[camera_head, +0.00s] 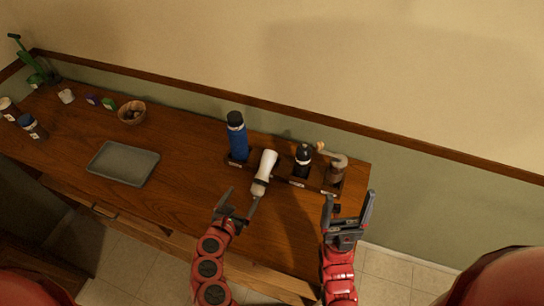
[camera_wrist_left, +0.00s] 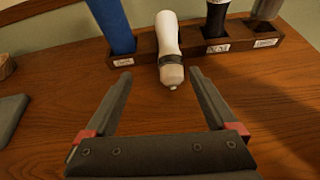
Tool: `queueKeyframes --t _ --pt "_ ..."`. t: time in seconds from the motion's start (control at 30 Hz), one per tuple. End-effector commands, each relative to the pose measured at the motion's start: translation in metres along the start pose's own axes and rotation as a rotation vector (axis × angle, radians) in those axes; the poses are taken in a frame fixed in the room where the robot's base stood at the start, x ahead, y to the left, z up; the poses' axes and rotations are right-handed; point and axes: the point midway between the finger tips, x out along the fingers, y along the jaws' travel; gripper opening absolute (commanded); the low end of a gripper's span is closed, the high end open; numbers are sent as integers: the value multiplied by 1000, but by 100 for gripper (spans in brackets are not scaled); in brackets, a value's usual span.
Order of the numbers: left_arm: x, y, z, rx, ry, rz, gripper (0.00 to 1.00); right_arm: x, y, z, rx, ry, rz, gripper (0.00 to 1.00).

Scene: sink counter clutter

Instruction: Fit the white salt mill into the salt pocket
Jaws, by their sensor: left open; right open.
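The white salt mill (camera_head: 266,164) lies tilted at the dark wooden rack (camera_head: 285,179), its dark-banded end toward my left gripper. In the left wrist view the mill (camera_wrist_left: 167,35) overlaps the rack (camera_wrist_left: 198,50) and hides the part behind it. The salt pocket is not clearly visible, and I cannot tell whether the mill rests in it. My left gripper (camera_head: 240,199) is open, just in front of the mill's near end, with nothing between its fingers. My right gripper (camera_head: 349,198) is open and empty, near the counter's right end.
The rack also holds a blue bottle (camera_head: 238,140), a black mill (camera_head: 302,160) and a grey-brown item (camera_head: 337,170). A grey tray (camera_head: 122,163) lies left on the counter. A basket (camera_head: 132,112) and small items stand farther left. The counter between tray and rack is clear.

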Motion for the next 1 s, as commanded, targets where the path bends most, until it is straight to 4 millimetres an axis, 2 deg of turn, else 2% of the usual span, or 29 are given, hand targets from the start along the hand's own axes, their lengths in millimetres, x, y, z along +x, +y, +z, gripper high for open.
queueKeyframes --t 0.07,0.17,0.5,0.6,0.87,1.0 --pt "-1 -6 5 -51 -8 -32 91 2 0 0 0 0 0 82" --pt "9 -11 6 -71 -13 -51 91 -2 0 0 0 0 0 82" --pt "87 -14 7 -64 -12 -49 91 -23 -1 4 0 0 0 82" --pt "104 -15 7 -65 -11 -48 91 -26 -1 4 0 0 0 82" --pt "123 -16 8 -68 -10 -46 91 -29 -1 5 0 0 0 82" --pt "141 -18 12 -63 -10 -48 91 -31 -2 5 0 0 0 82"
